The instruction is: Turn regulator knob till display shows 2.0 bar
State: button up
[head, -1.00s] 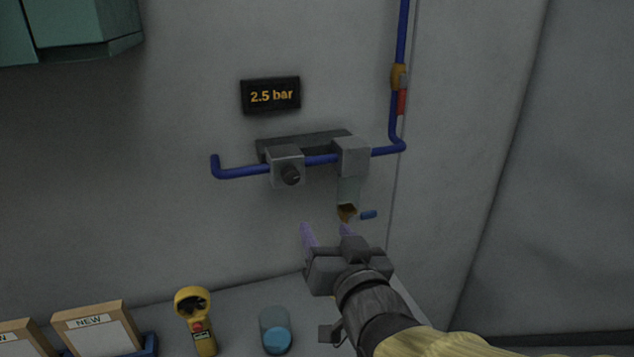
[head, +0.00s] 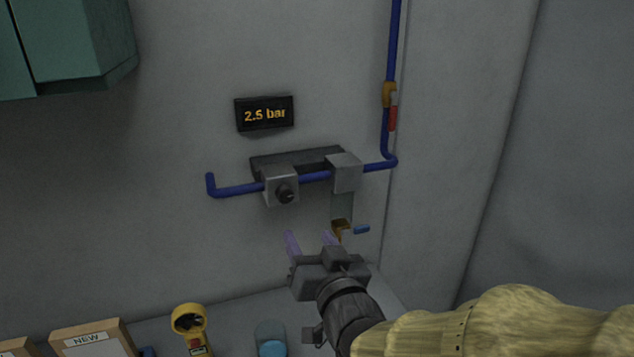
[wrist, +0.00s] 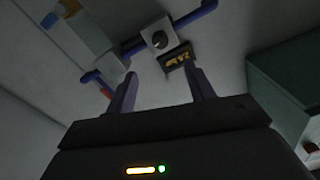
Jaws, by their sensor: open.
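The black regulator knob (head: 285,194) sits on the front of a grey block on the blue pipe; it also shows in the wrist view (wrist: 160,41), beyond and between my fingertips. The display (head: 265,114) on the wall above reads 2.5 bar; in the wrist view it appears as a small panel with yellow text (wrist: 176,58). My gripper (head: 308,240) has its purple fingers apart with nothing between them. It is below and slightly right of the knob in the head view, not touching it.
A second grey block with a clear bowl (head: 341,207) hangs right of the knob, with a brass fitting and blue lever (head: 361,229) below. A green cabinet (head: 75,40) is upper left.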

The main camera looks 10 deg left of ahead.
aim_at(286, 198)
jog(key=p+x, duration=1.4)
jog(key=shift+w+a, duration=0.1)
jog(key=shift+w, duration=0.2)
dwell(0.3)
jog(key=c, duration=1)
